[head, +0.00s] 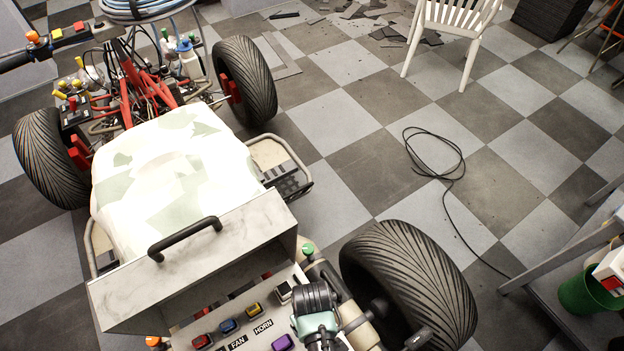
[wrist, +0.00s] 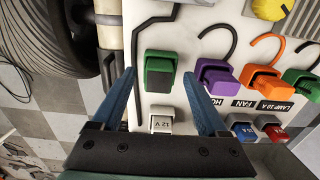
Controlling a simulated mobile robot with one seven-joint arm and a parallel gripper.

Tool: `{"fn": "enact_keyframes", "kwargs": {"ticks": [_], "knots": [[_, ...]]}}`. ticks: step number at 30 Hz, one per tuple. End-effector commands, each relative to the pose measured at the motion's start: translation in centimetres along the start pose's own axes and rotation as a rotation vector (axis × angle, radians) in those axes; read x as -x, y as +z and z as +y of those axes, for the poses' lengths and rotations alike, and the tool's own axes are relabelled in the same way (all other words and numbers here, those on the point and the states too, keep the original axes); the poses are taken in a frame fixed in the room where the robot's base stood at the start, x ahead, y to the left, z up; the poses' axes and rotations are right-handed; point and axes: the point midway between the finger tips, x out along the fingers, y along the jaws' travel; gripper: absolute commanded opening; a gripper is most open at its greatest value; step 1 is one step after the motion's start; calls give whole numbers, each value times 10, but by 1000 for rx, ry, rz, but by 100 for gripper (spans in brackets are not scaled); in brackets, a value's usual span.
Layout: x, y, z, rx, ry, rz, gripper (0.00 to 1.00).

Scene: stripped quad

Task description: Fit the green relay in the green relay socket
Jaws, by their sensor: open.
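My gripper (wrist: 159,74) is open in the wrist view, its two blue fingers apart with nothing held. A green block with a dark grey face (wrist: 160,72) sits on the white panel, in line with the gap between the fingertips. I cannot tell whether the fingers reach down beside it. I cannot tell for certain which is the relay and which the socket. In the head view my arm's end hides this part of the panel.
Purple (wrist: 217,78) and orange (wrist: 259,80) pieces stand between the green ones. A white 12 V block (wrist: 161,120) is just below the gap; blue (wrist: 243,129) and red (wrist: 276,131) blocks are lower right. A tyre (head: 410,290) and a handled metal cover (head: 190,262) flank the panel.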

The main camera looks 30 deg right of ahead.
Motion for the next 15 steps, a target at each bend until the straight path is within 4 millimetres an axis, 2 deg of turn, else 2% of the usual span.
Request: {"fn": "enact_keyframes", "kwargs": {"ticks": [15], "knots": [[97, -1, 0, 1, 2, 4, 77]]}}
